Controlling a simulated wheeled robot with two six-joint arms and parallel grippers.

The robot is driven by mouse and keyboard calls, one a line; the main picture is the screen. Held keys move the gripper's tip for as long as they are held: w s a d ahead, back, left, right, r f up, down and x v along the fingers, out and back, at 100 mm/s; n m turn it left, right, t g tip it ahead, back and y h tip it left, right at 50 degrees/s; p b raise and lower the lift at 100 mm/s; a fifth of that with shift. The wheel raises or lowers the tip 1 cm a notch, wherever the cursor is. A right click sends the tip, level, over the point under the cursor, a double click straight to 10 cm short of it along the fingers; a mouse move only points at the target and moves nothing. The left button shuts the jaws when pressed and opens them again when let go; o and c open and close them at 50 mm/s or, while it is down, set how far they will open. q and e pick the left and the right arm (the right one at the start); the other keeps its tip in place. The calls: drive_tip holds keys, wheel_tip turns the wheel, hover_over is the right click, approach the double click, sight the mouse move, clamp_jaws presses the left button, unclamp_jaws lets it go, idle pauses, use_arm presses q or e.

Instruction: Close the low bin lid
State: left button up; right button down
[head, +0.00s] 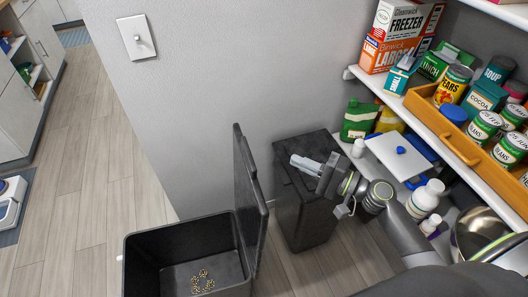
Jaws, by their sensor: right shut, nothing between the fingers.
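The low bin (140,246) is a dark grey open box at the bottom of the head view, with its near part cut off by the frame. Its lid (251,190) stands roughly upright along the bin's right side. A few small tan pieces (202,281) lie on the bin floor. My right gripper (296,163) is shut and empty. It points left, to the right of the lid and apart from it in the picture, in front of or above the top of a taller dark bin. My left gripper is not in view.
The taller dark bin (299,215) stands against the wall, right of the lid. Shelves (425,125) with boxes, cans and an orange tray (459,144) fill the right side. A metal bowl (480,236) sits lower right.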

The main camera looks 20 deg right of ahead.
drive_tip(key=w+a+p, duration=0.4)
drive_tip(key=a, duration=0.4)
drive_tip(key=shift+w+r, duration=0.2)
drive_tip(key=shift+w, duration=0.1)
